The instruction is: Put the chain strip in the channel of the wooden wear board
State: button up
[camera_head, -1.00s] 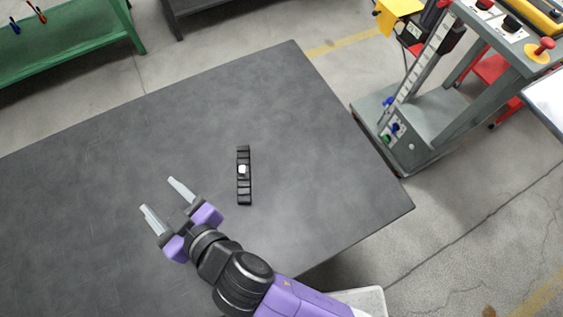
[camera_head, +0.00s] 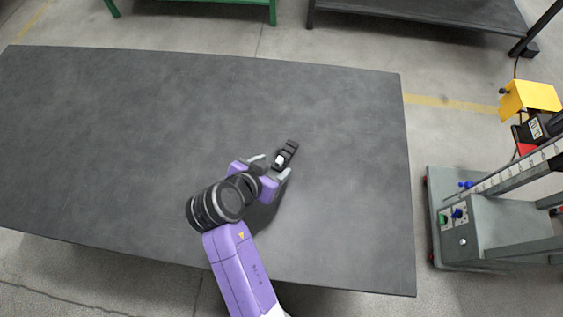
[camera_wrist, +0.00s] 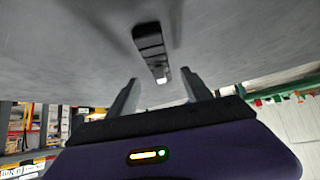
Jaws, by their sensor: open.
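The chain strip (camera_head: 290,149) is a short black segmented piece lying on the dark grey table, with a small white part at its near end. It also shows in the wrist view (camera_wrist: 150,42), beyond the fingertips and roughly in line with the gap between them. My gripper (camera_head: 272,165) is open and empty, low over the table at the strip's near end. In the wrist view its two grey fingers (camera_wrist: 160,78) stand on either side of the white part. I cannot tell whether they touch the strip. No wooden wear board shows in either view.
The dark grey table (camera_head: 130,130) is otherwise bare, with free room all around the strip. A grey machine with a scale (camera_head: 485,215) stands on the floor to the right. A dark bench (camera_head: 420,12) and a green one (camera_head: 215,3) stand beyond the table.

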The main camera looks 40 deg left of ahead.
aim_at(277, 162)
jog(key=shift+p+x, duration=0.45)
jog(key=shift+x, duration=1.95)
jog(key=shift+w+r, duration=0.15)
grip_shut()
